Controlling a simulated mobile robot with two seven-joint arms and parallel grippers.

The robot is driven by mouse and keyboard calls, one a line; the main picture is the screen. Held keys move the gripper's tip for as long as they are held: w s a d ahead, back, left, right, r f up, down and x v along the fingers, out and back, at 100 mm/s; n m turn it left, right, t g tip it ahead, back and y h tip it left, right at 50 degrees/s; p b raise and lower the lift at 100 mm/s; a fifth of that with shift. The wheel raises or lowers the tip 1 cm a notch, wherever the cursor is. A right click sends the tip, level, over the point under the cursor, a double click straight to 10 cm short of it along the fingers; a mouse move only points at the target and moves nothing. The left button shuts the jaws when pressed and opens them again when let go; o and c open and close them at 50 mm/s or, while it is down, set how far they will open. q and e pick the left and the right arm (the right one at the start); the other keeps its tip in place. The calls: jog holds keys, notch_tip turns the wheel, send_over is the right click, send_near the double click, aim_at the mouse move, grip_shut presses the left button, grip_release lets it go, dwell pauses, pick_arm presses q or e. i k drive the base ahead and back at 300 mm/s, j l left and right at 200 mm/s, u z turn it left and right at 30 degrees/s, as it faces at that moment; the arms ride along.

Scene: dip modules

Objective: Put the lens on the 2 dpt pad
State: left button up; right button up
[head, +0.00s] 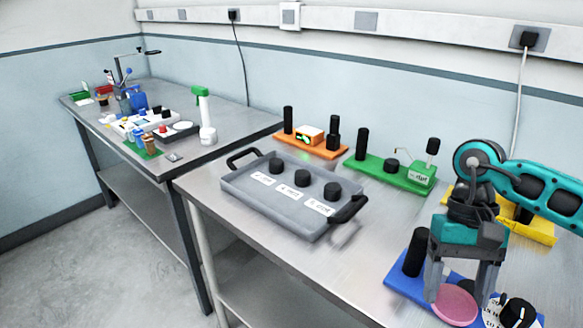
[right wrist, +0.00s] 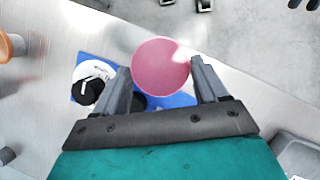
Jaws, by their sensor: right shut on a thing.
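The lens, a round pink disc (head: 455,305), is held between the fingers of my right gripper (head: 458,289) above the blue board (head: 402,281). In the right wrist view the disc (right wrist: 161,66) sits between the fingertips of my right gripper (right wrist: 160,78). A grey tray (head: 240,190) carries three black round pads, left (head: 276,166), middle (head: 303,177) and right (head: 331,191). Each has a white label in front; the print is too small to read surely, so I cannot tell which is 2 dpt. My left gripper is not in view.
The blue board carries a black post (head: 416,252) and a black-and-white dial (head: 517,313). A green board (head: 375,174), an orange board (head: 322,150) and a partly hidden yellow board (head: 540,230) stand behind. Bare table lies between tray and blue board. A cluttered second table (head: 205,152) is at left.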

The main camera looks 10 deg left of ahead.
aim_at(276, 162)
jog(key=k+j+u, duration=0.1)
jog(key=k+u, duration=0.3)
jog(key=i+u, duration=0.15)
jog(key=u, duration=0.85)
jog(key=i+l, duration=0.25)
jog(key=i, duration=0.25)
jog(key=i+l, duration=0.2)
jog(key=i, duration=0.35)
